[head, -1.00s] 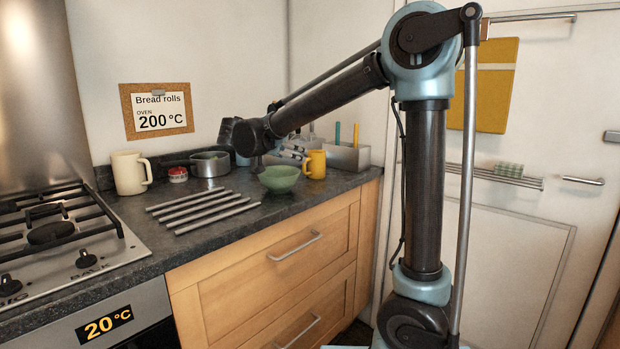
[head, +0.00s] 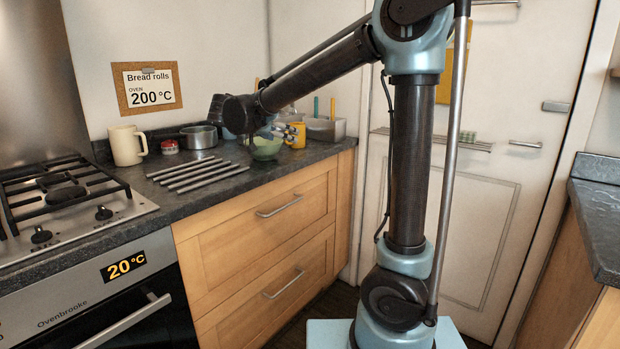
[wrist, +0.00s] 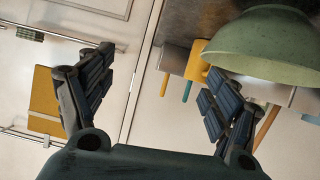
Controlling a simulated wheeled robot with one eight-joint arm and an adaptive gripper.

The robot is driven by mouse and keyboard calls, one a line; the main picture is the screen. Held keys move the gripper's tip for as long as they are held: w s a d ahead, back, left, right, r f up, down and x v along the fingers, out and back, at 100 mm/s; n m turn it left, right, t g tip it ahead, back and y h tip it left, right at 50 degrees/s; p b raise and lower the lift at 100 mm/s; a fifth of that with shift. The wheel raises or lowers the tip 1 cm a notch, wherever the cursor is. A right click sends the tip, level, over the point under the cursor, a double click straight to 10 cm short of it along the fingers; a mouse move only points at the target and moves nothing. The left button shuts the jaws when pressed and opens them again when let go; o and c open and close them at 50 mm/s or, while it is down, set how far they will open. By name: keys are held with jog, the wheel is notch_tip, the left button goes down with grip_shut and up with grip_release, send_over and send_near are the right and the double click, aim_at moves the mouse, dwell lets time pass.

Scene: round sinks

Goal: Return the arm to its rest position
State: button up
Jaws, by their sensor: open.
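My arm reaches over the dark worktop in the head view, bent at the elbow. My gripper (head: 272,133) is at its far end, small and partly hidden behind the arm's wrist. In the wrist view my gripper (wrist: 160,95) shows its two dark padded fingers wide apart with nothing between them. A green bowl (head: 266,150) stands on the worktop close to the gripper. In the wrist view the bowl (wrist: 262,45) is large at the upper right, beyond the right finger. I cannot tell whether they touch.
Near the gripper are a yellow mug (head: 298,138), a grey container (head: 328,130), a metal pot (head: 198,138) and a rack of bars (head: 195,174). A cream jug (head: 126,146) stands near the hob (head: 65,205). Another counter (head: 600,215) is at the right.

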jog(key=s+d+f+n+g+y, duration=0.1)
jog(key=s+d+f+g, duration=0.2)
jog(key=d, duration=0.5)
jog(key=s+d+f+n+g+y, duration=0.1)
jog(key=s+d+f+n, duration=0.1)
jog(key=s+d+f, duration=0.35)
jog(key=s+d+f+n+g+y, duration=0.15)
jog(key=s+d, duration=0.25)
jog(key=d, duration=0.7)
jog(key=s+d+f+n+g+y, duration=0.1)
jog(key=s+d+f+y, duration=0.1)
jog(key=s+f, duration=0.6)
jog(key=s+d+f+n+g+y, duration=0.1)
jog(key=s+d+f+n+y, duration=0.1)
jog(key=s+f, duration=0.6)
jog(key=s, duration=0.3)
jog(key=shift+y, duration=0.35)
